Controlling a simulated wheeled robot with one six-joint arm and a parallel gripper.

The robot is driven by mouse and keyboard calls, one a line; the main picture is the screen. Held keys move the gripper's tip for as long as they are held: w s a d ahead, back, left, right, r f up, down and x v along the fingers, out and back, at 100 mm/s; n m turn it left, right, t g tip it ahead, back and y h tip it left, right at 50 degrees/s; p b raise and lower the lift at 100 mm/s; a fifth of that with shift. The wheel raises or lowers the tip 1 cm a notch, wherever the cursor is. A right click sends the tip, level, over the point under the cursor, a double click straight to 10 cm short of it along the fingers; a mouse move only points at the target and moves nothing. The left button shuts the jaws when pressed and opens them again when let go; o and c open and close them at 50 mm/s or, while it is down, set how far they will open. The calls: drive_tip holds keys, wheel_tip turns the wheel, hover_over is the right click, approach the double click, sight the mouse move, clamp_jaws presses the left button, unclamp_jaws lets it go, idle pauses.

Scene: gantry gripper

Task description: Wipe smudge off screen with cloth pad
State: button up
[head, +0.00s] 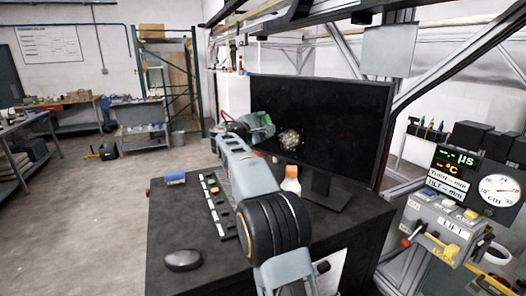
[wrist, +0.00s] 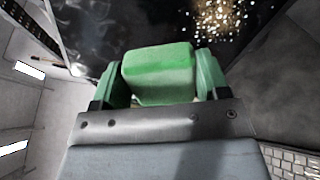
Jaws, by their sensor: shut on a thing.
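The black monitor screen (head: 340,115) stands on the dark desk and carries a speckled tan smudge (head: 289,139). The smudge also shows in the wrist view (wrist: 222,18), above and to the right of my gripper (wrist: 160,75). My gripper is shut on the green cloth pad (wrist: 158,70), a block with a paler lower side held between the green fingers. In the head view, my gripper (head: 262,127) is by the screen's left part, left of the smudge. Whether the pad touches the screen cannot be told.
On the desk (head: 160,225) are a keyboard (head: 218,205), a mouse (head: 184,260), a small blue block (head: 175,178) and an orange-capped bottle (head: 291,181) below the screen. A control panel with a gauge (head: 496,190) stands at right. Open floor (head: 90,215) lies at left.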

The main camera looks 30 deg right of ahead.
drive_tip(key=b, duration=0.6)
approach(281, 137)
drive_tip(key=shift+p+x, duration=1.7)
drive_tip(key=shift+x, duration=0.8)
drive_tip(key=shift+p+x, duration=0.65)
drive_tip(key=shift+x, duration=0.4)
